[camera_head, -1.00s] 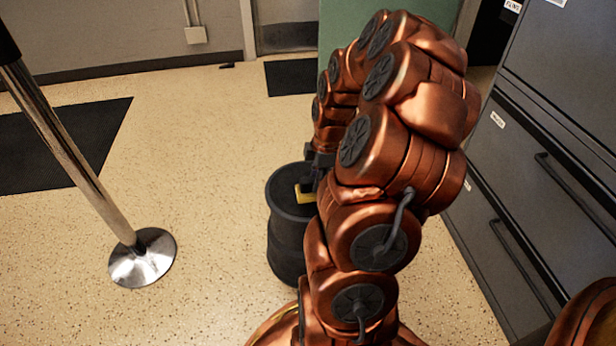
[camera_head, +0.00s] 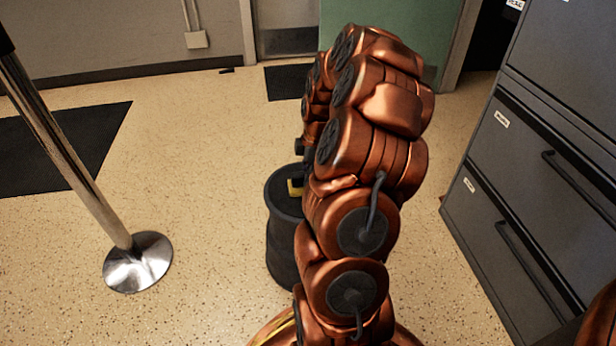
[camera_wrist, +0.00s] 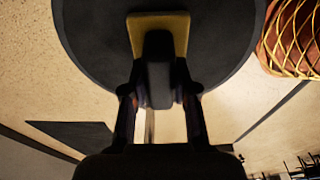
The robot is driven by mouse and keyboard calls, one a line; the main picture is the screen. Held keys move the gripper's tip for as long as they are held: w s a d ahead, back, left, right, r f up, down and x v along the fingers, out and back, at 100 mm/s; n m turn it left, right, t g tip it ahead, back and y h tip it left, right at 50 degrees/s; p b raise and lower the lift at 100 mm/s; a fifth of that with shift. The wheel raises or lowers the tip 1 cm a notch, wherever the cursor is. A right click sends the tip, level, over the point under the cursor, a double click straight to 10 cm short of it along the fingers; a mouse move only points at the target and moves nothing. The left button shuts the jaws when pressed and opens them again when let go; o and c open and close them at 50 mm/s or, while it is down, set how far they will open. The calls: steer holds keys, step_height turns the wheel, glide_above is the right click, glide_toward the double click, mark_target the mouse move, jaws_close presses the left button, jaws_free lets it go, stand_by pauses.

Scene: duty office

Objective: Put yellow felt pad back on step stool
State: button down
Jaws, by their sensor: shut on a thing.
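The step stool (camera_head: 284,242) is a dark, round, drum-like stool on the floor, partly hidden by my arm. Its round top (camera_wrist: 88,40) fills the upper part of the wrist view. The yellow felt pad (camera_head: 291,191) shows over the stool top, beside my arm. In the wrist view the pad (camera_wrist: 178,22) is a small yellow square with a dark block in front of it. My gripper (camera_wrist: 160,98) is shut on that dark block, which appears joined to the pad. I cannot tell whether the pad touches the stool top.
A chrome post with a round base (camera_head: 138,262) stands on the left. Grey drawer cabinets (camera_head: 520,215) stand on the right. Dark mats (camera_head: 60,150) lie on the speckled floor. The floor between the post and the stool is clear.

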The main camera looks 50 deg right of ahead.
steer(key=c, duration=0.9)
jaws_free()
step_height(320, 180, up, 12)
steer(key=s+d+p, duration=0.1)
steer(key=p, duration=0.4)
steer(key=a+r+m, duration=0.1)
steer(key=a+r, duration=0.2)
steer(key=a, duration=0.9)
steer(key=s+a+r+m+g, duration=0.2)
steer(key=s+a, duration=0.3)
steer(key=a, duration=0.7)
steer(key=s+a+m+g, duration=0.1)
steer(key=s+a+m, duration=0.1)
steer(key=s, duration=0.4)
steer(key=s+a+f+m, duration=0.1)
steer(key=s+a+m, duration=0.2)
steer(key=s, duration=0.3)
steer(key=s+a+m+g+h, duration=0.1)
steer(key=s+a+m, duration=0.1)
steer(key=s+a, duration=0.3)
steer(key=shift+s+f+g, duration=0.25)
steer(key=shift+s+g, duration=0.05)
steer(key=shift+s, duration=0.55)
